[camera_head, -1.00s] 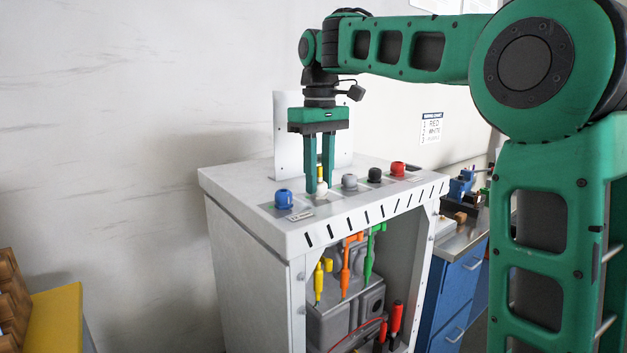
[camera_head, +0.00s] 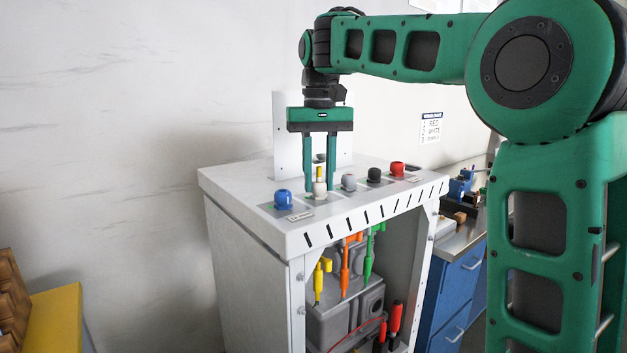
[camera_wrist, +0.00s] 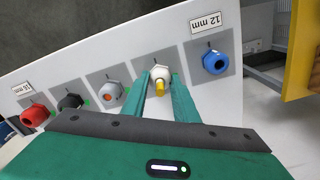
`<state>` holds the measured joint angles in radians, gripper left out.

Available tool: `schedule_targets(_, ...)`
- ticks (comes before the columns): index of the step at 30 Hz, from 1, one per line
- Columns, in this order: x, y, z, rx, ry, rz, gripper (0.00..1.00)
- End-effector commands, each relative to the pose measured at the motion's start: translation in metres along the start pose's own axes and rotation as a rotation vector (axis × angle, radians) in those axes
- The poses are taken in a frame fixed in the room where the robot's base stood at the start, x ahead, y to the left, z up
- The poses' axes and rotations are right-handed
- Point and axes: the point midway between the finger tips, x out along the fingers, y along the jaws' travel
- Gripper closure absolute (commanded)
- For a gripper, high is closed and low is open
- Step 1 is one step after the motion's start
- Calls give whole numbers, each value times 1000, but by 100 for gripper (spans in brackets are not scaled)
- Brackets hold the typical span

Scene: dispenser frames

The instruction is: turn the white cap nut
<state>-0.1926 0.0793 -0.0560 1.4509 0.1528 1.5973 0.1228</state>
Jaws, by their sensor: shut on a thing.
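The white cap nut (camera_head: 319,189) is on top of the light grey cabinet, between the blue and grey nuts. A yellow rod sticks up from its middle. In the wrist view the white cap nut (camera_wrist: 160,73) shows between the two green fingertips. My gripper (camera_head: 319,186) points straight down and is shut on the nut, one finger on each side. The wrist view also shows my gripper (camera_wrist: 159,78) from above. The fingers hide the nut's sides in part.
A blue nut (camera_head: 283,200) stands to the left, and grey (camera_head: 349,182), black (camera_head: 374,175) and red (camera_head: 397,169) nuts stand to the right along the cabinet top (camera_head: 240,183). Yellow, orange and green parts hang below. An upright plate (camera_head: 283,125) stands behind.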

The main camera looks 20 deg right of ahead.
Motion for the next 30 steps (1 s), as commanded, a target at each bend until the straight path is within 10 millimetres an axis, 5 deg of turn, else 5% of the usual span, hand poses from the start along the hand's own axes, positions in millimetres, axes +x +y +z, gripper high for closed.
schedule_targets(10,1,1,2,4,-9,1,96)
schedule_targets(11,1,1,2,4,-9,1,69)
schedule_targets(13,1,1,2,3,-8,1,55)
schedule_targets(23,-2,0,0,1,-3,0,55)
schedule_targets(30,-32,0,0,1,-3,0,55)
